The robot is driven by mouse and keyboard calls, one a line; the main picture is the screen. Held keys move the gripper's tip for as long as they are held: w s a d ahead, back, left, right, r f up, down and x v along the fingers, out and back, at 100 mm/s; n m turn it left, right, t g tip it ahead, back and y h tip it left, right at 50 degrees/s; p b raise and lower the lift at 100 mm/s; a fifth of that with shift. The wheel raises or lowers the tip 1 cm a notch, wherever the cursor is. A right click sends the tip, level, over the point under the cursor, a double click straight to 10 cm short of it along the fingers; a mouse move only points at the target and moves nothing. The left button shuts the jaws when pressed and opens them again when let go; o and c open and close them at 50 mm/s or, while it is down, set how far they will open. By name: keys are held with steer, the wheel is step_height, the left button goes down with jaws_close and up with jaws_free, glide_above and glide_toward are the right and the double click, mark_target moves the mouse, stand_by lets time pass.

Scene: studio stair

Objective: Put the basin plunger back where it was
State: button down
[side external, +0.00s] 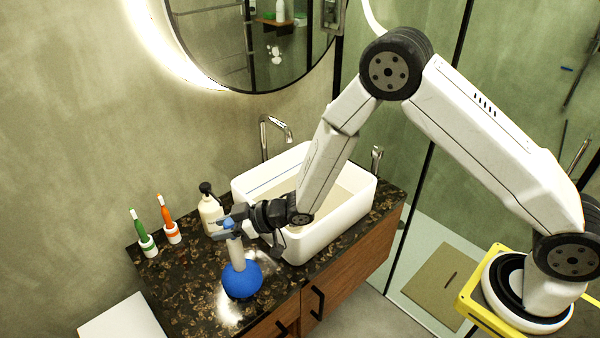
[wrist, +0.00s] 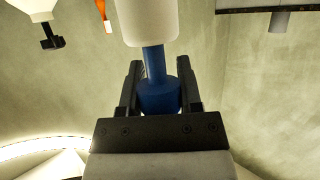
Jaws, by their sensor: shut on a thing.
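The basin plunger has a round blue cup (side external: 241,279), a pale handle (side external: 236,252) and a blue upper end. My gripper (side external: 231,224) is shut on that blue upper end, above the front left of the dark counter. The plunger hangs nearly upright, cup down; I cannot tell whether the cup touches the counter. In the wrist view, which looks upside down, the fingers (wrist: 160,95) stand on both sides of the plunger's blue end (wrist: 157,92), with the pale handle (wrist: 147,22) running up out of view. The cup is not seen there.
A soap bottle (side external: 210,214) stands just behind the gripper, by the white basin (side external: 335,222). Green and orange toothbrushes in holders (side external: 148,246) (side external: 172,235) stand at the counter's left. The speckled counter (side external: 190,285) is clear left of the plunger. A faucet (side external: 264,140) rises behind the basin.

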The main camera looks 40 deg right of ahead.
steer(key=shift+c, duration=1.4)
jaws_free()
steer(key=shift+f, duration=0.15)
steer(key=shift+r, duration=0.2)
steer(key=v, duration=1.2)
steer(key=shift+d, duration=0.1)
steer(key=s+d+r+m+g+h, duration=0.25)
steer(key=d+m+h, duration=0.25)
steer(key=d+h, duration=0.45)
steer(key=s+d+r+m+g, duration=0.2)
steer(key=s+d+m+g, duration=0.2)
steer(key=s, duration=0.8)
steer(key=shift+s+d, duration=0.15)
steer(key=shift+d, duration=0.65)
